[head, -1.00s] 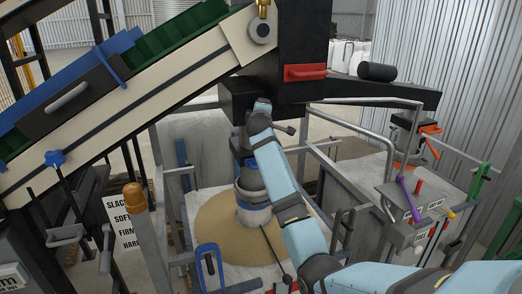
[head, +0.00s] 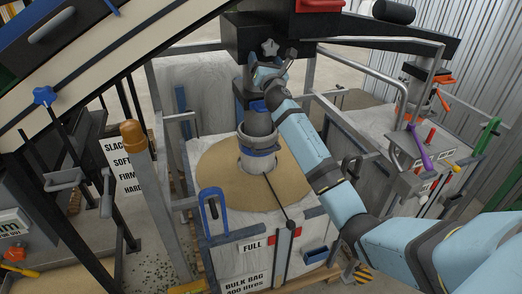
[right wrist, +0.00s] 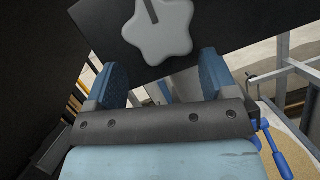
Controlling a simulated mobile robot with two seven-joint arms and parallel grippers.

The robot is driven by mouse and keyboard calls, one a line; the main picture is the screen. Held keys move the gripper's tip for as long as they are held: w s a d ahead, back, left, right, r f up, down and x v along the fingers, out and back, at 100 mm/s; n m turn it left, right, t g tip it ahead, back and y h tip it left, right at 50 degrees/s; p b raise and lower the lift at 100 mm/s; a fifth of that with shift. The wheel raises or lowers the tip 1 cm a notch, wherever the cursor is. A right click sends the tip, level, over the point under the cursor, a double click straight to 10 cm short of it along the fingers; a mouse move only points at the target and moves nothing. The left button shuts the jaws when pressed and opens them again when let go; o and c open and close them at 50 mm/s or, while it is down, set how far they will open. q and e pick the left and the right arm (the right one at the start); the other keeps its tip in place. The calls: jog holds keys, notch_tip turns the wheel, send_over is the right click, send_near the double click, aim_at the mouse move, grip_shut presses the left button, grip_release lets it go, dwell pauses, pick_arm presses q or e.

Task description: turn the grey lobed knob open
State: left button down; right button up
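The grey lobed knob (head: 270,47) is on the front of a black box under the conveyor's end, in the upper middle of the head view. In the right wrist view the knob (right wrist: 160,32) is at the top centre, with a dark slot or bar on its face. My right gripper (head: 267,67) is just below the knob in the head view. In the right wrist view its two blue fingers (right wrist: 160,75) are wide apart with nothing between them; the knob lies beyond their tips. My left gripper is not in view.
The black box (head: 240,35) overhangs a grey spout (head: 258,130) above a bulk bag of sand (head: 215,165). A bent grey rail (head: 370,62) runs to the right. A blue star-shaped knob (head: 44,95) and an orange-capped post (head: 133,130) stand at left.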

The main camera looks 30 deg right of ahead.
jog(key=s, duration=1)
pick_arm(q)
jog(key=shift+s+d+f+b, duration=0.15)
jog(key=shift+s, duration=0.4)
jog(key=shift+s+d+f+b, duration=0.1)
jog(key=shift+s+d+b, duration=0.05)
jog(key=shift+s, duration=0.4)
pick_arm(e)
jog(key=s+a+f+m+g+y, duration=0.1)
jog(key=s+a+f+m+y, duration=0.1)
jog(key=a+f, duration=0.3)
jog(key=s+a+f+m+g+y, duration=0.1)
jog(key=s+a+f+m, duration=0.3)
jog(key=f, duration=0.9)
jog(key=shift+s+a+f+y, duration=0.35)
jog(key=shift+s+a+y, duration=0.15)
jog(key=shift+a, duration=0.1)
